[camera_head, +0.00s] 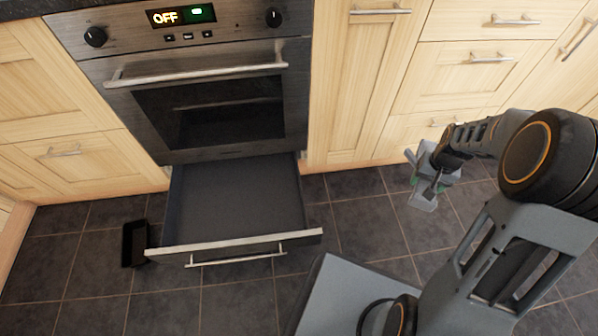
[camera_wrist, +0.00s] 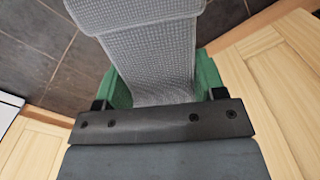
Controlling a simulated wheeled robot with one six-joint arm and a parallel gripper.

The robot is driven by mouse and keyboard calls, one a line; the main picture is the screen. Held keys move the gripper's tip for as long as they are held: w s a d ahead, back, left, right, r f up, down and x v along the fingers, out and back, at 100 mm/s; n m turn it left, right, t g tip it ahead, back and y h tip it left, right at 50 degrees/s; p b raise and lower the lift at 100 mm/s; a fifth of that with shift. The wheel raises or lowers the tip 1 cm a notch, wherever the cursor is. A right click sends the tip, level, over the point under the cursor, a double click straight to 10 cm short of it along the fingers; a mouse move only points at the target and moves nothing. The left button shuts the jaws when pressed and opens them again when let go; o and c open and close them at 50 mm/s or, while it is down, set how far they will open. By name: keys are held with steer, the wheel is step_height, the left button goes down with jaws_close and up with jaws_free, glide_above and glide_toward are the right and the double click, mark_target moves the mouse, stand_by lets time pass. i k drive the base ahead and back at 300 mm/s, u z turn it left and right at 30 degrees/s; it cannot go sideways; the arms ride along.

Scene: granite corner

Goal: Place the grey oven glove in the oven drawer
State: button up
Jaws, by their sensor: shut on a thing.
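The grey oven glove (camera_wrist: 150,65) is a quilted light grey cloth that fills the middle of the wrist view. It also shows in the head view (camera_head: 424,197), hanging below my gripper. My gripper (camera_head: 432,175) is shut on the glove, with green finger parts (camera_wrist: 160,85) on both sides of it in the wrist view. The gripper is at the right of the head view, in front of the cabinets. The oven drawer (camera_head: 235,200) is pulled out below the oven and looks empty. The gripper and glove are to the right of the drawer, apart from it.
The oven (camera_head: 200,90) above the drawer has its door shut and its display reads OFF. A small black bin (camera_head: 134,243) stands on the floor left of the drawer. Wooden cabinets (camera_head: 357,80) flank the oven. Tiled floor (camera_head: 350,215) is clear between drawer and gripper.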

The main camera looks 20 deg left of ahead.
mark_target(260, 211)
steer(key=z, duration=1.2)
steer(key=k, duration=1.25)
steer(key=u, duration=2.2)
steer(key=i, duration=0.5)
steer(key=u, duration=0.05)
